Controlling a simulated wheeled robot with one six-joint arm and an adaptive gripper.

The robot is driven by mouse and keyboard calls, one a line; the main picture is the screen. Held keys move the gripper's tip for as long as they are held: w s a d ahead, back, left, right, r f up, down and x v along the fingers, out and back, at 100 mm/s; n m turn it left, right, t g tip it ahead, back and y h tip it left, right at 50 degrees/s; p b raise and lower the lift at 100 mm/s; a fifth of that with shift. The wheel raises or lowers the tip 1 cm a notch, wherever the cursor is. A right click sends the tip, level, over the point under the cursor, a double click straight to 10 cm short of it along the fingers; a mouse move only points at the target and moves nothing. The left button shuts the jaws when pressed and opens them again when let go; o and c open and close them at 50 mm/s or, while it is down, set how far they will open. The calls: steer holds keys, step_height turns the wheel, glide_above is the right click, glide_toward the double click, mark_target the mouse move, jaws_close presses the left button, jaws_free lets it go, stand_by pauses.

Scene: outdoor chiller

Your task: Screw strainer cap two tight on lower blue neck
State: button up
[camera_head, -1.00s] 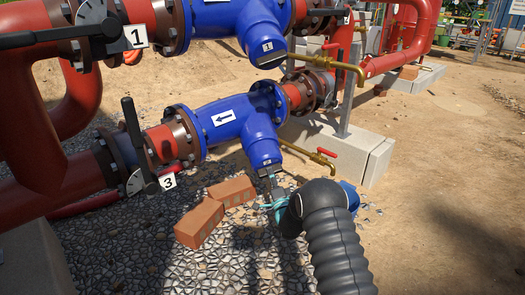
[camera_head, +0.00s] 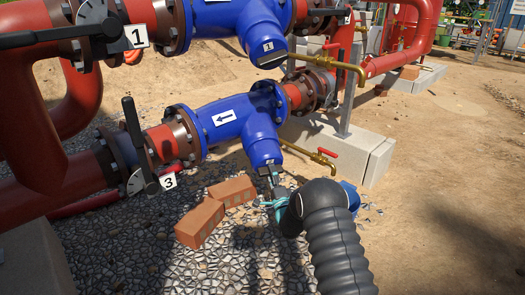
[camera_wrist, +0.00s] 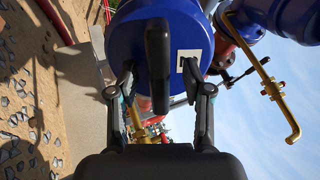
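The lower blue strainer body (camera_head: 235,118) has a neck (camera_head: 263,148) slanting down toward my gripper. At its end is the blue strainer cap (camera_wrist: 140,50), seen face-on in the wrist view, with a black bar handle (camera_wrist: 158,65) and a white label (camera_wrist: 188,66). The label's number is not readable. My gripper (camera_wrist: 157,72) stands in front of the cap, one finger on each side of the handle. The fingers are spread, with visible gaps to the handle. In the head view my gripper (camera_head: 270,178) is at the neck's lower end. The cap's seat is hidden.
The upper blue strainer (camera_head: 262,40) with its own cap is above. A brass drain pipe with a red-handled valve (camera_head: 322,155) lies to the right. Two bricks (camera_head: 215,212) lie on the gravel to the left. A concrete block (camera_head: 360,150) stands behind.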

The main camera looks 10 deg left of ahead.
steer(key=o, duration=0.5)
steer(key=shift+f, duration=0.15)
steer(key=shift+s+d, duration=0.1)
steer(key=shift+v, duration=5.9)
